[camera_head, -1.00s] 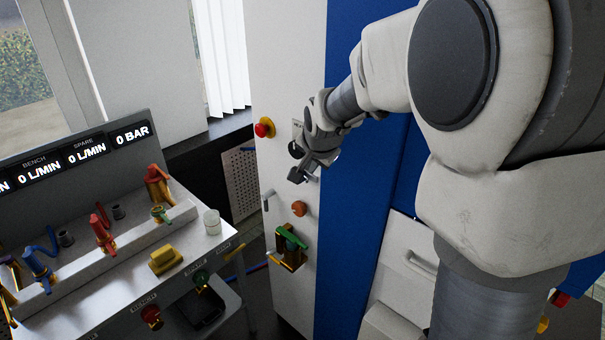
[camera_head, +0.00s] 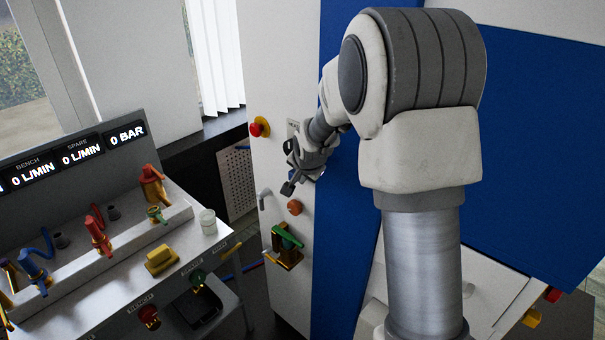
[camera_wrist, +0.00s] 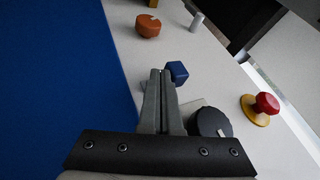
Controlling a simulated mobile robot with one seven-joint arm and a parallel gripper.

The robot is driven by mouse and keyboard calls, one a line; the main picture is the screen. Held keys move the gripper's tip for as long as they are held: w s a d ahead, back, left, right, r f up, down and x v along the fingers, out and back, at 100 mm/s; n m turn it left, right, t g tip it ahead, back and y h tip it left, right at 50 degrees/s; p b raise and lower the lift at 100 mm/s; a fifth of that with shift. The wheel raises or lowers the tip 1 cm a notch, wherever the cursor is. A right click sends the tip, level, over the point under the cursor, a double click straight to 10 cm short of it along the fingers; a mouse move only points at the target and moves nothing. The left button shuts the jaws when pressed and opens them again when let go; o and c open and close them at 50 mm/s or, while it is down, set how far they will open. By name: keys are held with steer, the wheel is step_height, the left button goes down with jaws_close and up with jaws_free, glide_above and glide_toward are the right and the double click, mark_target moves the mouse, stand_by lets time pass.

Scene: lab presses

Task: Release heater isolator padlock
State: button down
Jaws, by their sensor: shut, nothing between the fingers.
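My gripper (camera_head: 288,187) is at the front of the white cabinet panel, above an orange knob (camera_head: 294,207). In the wrist view my gripper (camera_wrist: 161,74) has its two fingers together, with nothing seen between them. A small blue block (camera_wrist: 178,71), possibly the padlock, shows just right of the fingertips; I cannot tell whether they touch it. A black rotary knob (camera_wrist: 210,122) with a pale mark, which looks like the isolator switch, sits on a grey plate right of the fingers. The fingers hide part of that plate. No shackle can be made out.
A red mushroom button (camera_wrist: 267,103) on a yellow base is on the same panel. A green-handled brass valve (camera_head: 287,237) and a grey lever (camera_head: 264,196) are lower down. A bench (camera_head: 130,270) with coloured taps stands to the left. A blue panel (camera_wrist: 60,90) borders the white one.

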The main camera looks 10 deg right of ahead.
mark_target(289, 172)
steer(key=shift+w+f, duration=0.1)
stand_by(0.3)
steer(key=w+a, duration=0.1)
steer(key=w+a+b, duration=0.1)
steer(key=w, duration=0.1)
steer(key=shift+w+a, duration=0.2)
steer(key=shift+a, duration=0.2)
steer(key=shift+w+r, duration=0.1)
steer(key=shift+r, duration=0.1)
steer(key=shift+r, duration=0.15)
